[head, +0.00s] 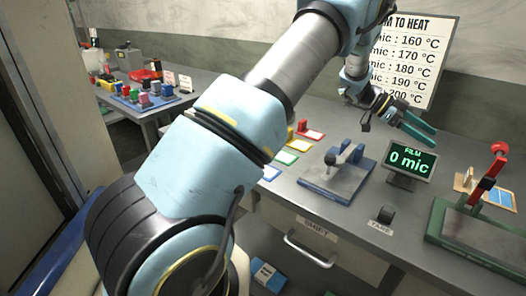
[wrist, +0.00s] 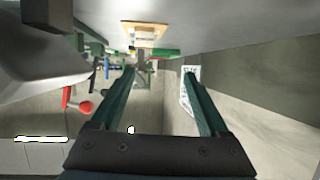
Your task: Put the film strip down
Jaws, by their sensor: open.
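I cannot clearly make out a film strip in either view. A small blue-and-white piece (head: 502,198) lies by a wooden holder (head: 464,183) at the right of the bench; I cannot tell whether it is the strip. The film gauge (head: 338,178) stands mid-bench, and its display (head: 410,160) reads 0 mic.
A green-based press (head: 470,238) with a red lever (head: 488,178) stands at the right. Coloured trays (head: 286,157) line the bench's left. A small black button (head: 386,214) sits behind the TARE label. The heat chart (head: 425,60) stands behind. A side table (head: 175,104) holds coloured blocks.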

